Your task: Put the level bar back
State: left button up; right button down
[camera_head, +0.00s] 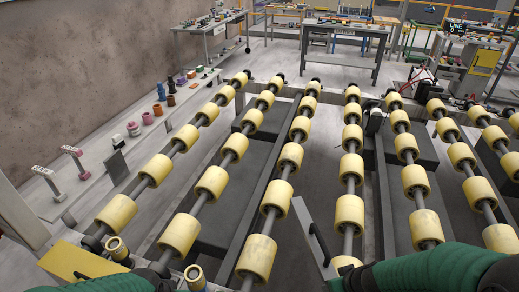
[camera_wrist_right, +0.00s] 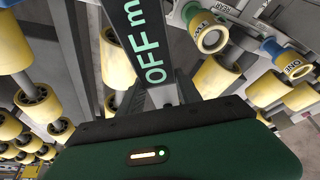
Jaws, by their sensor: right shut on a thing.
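A long pale grey bar (camera_head: 308,226) with a dark strip along it, which I take for the level bar, is in the lower middle of the head view, tilted above the rollers. My right arm reaches its lower end from the right. In the right wrist view a dark bar face with green letters (camera_wrist_right: 150,40) runs up from my right gripper (camera_wrist_right: 160,96), which is shut on it. The fingertips are mostly hidden behind the wrist housing. Part of my left arm shows at the bottom left of the head view; its gripper is not visible.
Rows of yellow rollers (camera_head: 291,155) on steel shafts fill the space ahead. A yellow panel (camera_head: 78,262) is at the lower left. Workbenches (camera_head: 345,32) stand at the back.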

jog(key=shift+w+a+r+m+h, duration=0.2)
jog(key=shift+w+a+m+h, duration=0.1)
jog(key=shift+a+m, duration=0.35)
jog(key=shift+w+a+m, duration=0.2)
jog(key=shift+m, duration=0.25)
jog(key=shift+w+f, duration=0.1)
jog(key=shift+w, duration=0.3)
jog(key=shift+s+d, duration=0.1)
jog(key=shift+s, duration=0.05)
